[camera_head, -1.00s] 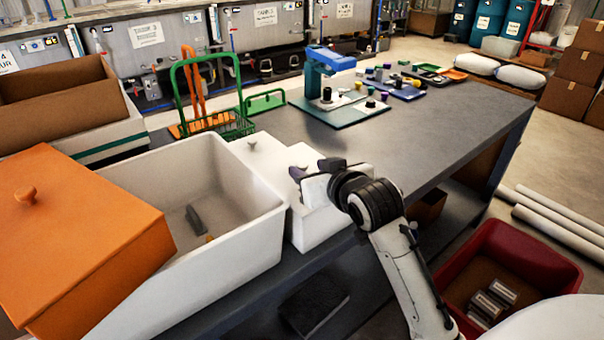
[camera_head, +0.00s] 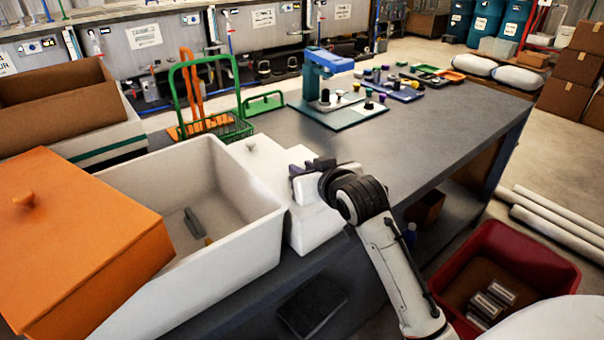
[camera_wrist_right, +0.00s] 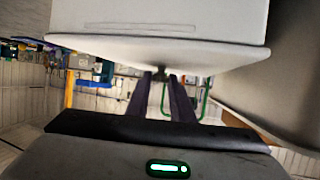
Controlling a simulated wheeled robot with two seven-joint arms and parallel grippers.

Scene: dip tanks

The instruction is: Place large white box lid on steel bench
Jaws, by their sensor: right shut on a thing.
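The large white box lid (camera_head: 312,192) is in the middle of the head view, at the white box (camera_head: 312,232) beside the big white tub. My right gripper (camera_head: 296,170) is at the top of the lid, and its dark purple fingers (camera_wrist_right: 160,98) are shut on the lid's small dark knob (camera_wrist_right: 160,73) in the right wrist view. The lid (camera_wrist_right: 160,50) fills the upper part of that view. I cannot tell whether it rests on the box or hangs just above it. The steel bench (camera_head: 430,130) has a grey top. My left gripper is not in view.
A white lid with a knob (camera_head: 251,144) is behind the gripper. The bench's right part is clear.

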